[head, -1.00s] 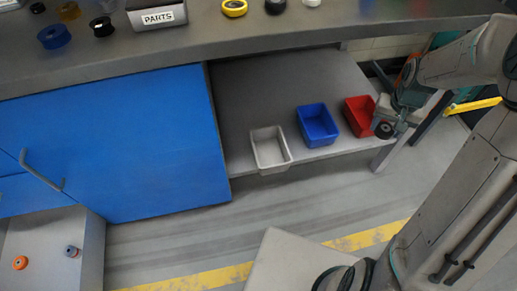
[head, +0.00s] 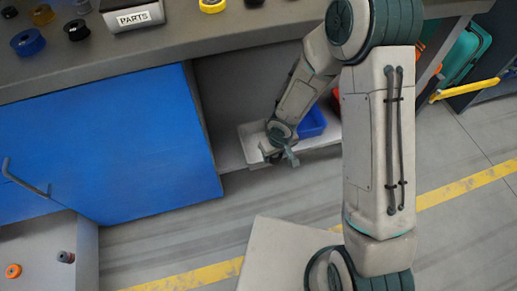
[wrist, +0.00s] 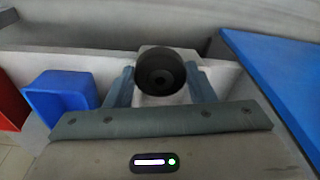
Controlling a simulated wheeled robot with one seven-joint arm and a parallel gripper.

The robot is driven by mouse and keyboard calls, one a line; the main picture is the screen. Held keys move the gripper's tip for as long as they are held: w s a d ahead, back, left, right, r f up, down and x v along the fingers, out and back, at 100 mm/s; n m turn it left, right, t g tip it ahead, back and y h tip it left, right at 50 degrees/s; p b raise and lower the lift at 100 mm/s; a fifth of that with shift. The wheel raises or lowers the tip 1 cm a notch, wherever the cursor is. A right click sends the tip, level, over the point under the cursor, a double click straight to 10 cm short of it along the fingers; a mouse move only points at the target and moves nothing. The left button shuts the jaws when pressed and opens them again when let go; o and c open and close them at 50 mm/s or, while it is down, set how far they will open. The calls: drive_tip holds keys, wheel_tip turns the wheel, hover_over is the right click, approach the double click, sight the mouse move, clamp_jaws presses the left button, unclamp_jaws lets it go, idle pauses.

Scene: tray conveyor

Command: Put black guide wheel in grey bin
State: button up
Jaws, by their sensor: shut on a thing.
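My gripper (head: 273,155) is shut on the black guide wheel (wrist: 160,70). In the wrist view the wheel sits between the two fingers, its round hollow face towards the camera. In the head view the wheel is mostly hidden by the gripper. The light grey bin (head: 249,134) stands on the low shelf, and my gripper is over or just in front of it, covering part of it. Whether the wheel is inside the bin's rim or above it, I cannot tell.
A blue bin (head: 312,122) stands right of the grey one, also in the wrist view (wrist: 60,97). A red bin (wrist: 10,105) lies beyond it. A blue cabinet door (head: 110,145) is left of the shelf. The worktop (head: 180,52) overhangs above.

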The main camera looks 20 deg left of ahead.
drive_tip(key=w+a+f, duration=0.2)
drive_tip(key=w, duration=0.1)
drive_tip(key=w+a+f+b, duration=0.1)
drive_tip(key=w+a+f, duration=0.1)
drive_tip(key=a, duration=0.1)
drive_tip(key=w+a+f, duration=0.2)
drive_tip(key=w+f, duration=0.1)
drive_tip(key=shift+w+a+b, duration=0.3)
drive_tip(key=shift+a+b, duration=0.1)
drive_tip(key=shift+f+b, duration=0.8)
drive_tip(key=shift+f, duration=1.25)
drive_tip(key=shift+f, duration=0.1)
drive_tip(key=o, duration=0.6)
drive_tip(key=shift+f, duration=0.1)
drive_tip(key=shift+c, duration=0.2)
drive_tip(key=shift+o, duration=0.7)
drive_tip(key=shift+r, duration=0.35)
wheel_tip(320, 180, up, 7)
drive_tip(key=p, duration=0.2)
drive_tip(key=shift+s+d+p, duration=0.25)
drive_tip(key=shift+s+p, duration=0.05)
drive_tip(key=shift+s, duration=0.05)
